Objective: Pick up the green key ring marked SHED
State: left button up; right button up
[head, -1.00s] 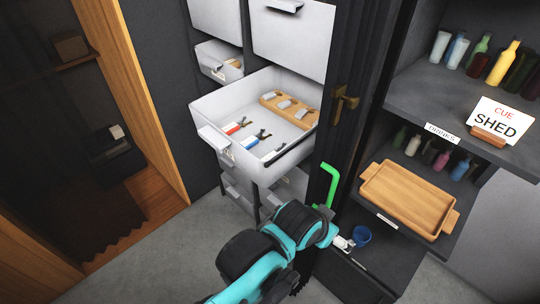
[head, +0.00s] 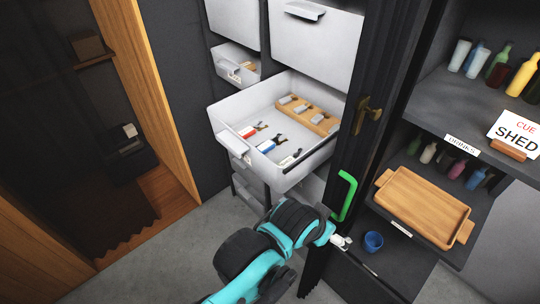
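No green key ring can be made out. The open white drawer (head: 222,118) holds loose keys: one with a red tag (head: 249,131), one with a blue tag (head: 267,146), and one pale and dark (head: 289,160). A wooden rack (head: 318,117) at its back holds several keys with pale tags; their markings are unreadable. A card reading "CUE SHED" (head: 515,131) stands on the right shelf. My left arm reaches in from below; its gripper (head: 342,242) is small and partly hidden below the green handle, apart from the drawer. My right gripper is out of view.
A dark folding door with a green handle (head: 346,196) and a brass handle (head: 368,114) stands right of the drawer. A wooden tray (head: 425,203) and a blue cup (head: 373,241) are at right. Bottles (head: 498,65) line the shelf. Floor is clear at lower left.

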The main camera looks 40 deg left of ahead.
aim_at(284, 163)
jog(key=j+u, duration=0.4)
jog(key=j, duration=1.05)
jog(key=k+j+z, duration=0.2)
jog(key=j, duration=0.15)
jog(key=i, duration=0.1)
